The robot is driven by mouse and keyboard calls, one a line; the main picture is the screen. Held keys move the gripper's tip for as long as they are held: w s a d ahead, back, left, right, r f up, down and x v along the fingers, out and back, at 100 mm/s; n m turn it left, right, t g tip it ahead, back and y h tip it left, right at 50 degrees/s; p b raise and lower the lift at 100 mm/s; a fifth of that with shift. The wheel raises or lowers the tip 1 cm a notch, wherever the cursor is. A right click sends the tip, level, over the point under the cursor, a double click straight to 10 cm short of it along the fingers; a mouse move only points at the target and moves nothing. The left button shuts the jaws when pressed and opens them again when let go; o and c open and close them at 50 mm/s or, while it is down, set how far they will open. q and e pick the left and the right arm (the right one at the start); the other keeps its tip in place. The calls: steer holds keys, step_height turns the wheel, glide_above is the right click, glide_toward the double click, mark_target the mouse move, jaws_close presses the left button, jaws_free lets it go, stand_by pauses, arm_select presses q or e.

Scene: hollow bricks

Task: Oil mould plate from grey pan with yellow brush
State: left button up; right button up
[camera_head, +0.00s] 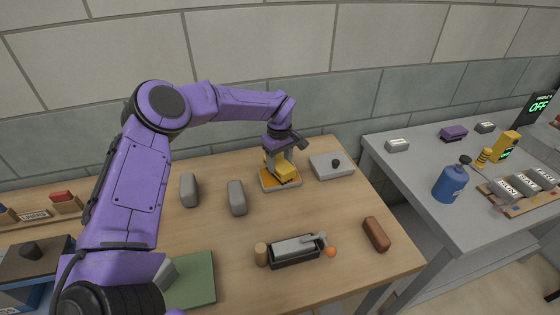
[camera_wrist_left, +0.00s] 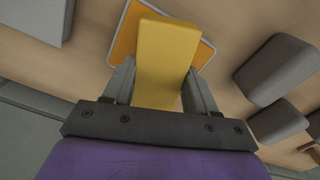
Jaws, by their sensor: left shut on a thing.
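My left gripper (camera_head: 280,158) is shut on a yellow block-like thing, taken as the yellow brush (camera_head: 281,172). In the left wrist view the brush (camera_wrist_left: 163,60) is a plain yellow block between the two grey fingers (camera_wrist_left: 158,88). It is over a flat orange pad with a pale rim (camera_head: 268,185); whether they touch is unclear. The pad also shows in the left wrist view (camera_wrist_left: 124,42). I cannot tell which thing is the grey pan or the mould plate. My right gripper is not seen.
Two grey blocks (camera_head: 237,200) stand left of the pad. A dark open box with a grey insert (camera_head: 293,255) is in front, between a wooden cylinder (camera_head: 261,254) and an orange ball (camera_head: 331,252). A brown brick (camera_head: 376,233) lies right.

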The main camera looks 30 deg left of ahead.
mark_target(280, 163)
arm_select(q)
steer(key=shift+f, duration=0.15)
stand_by(0.3)
step_height(280, 163, up, 7)
steer(key=p, duration=0.6)
stand_by(0.6)
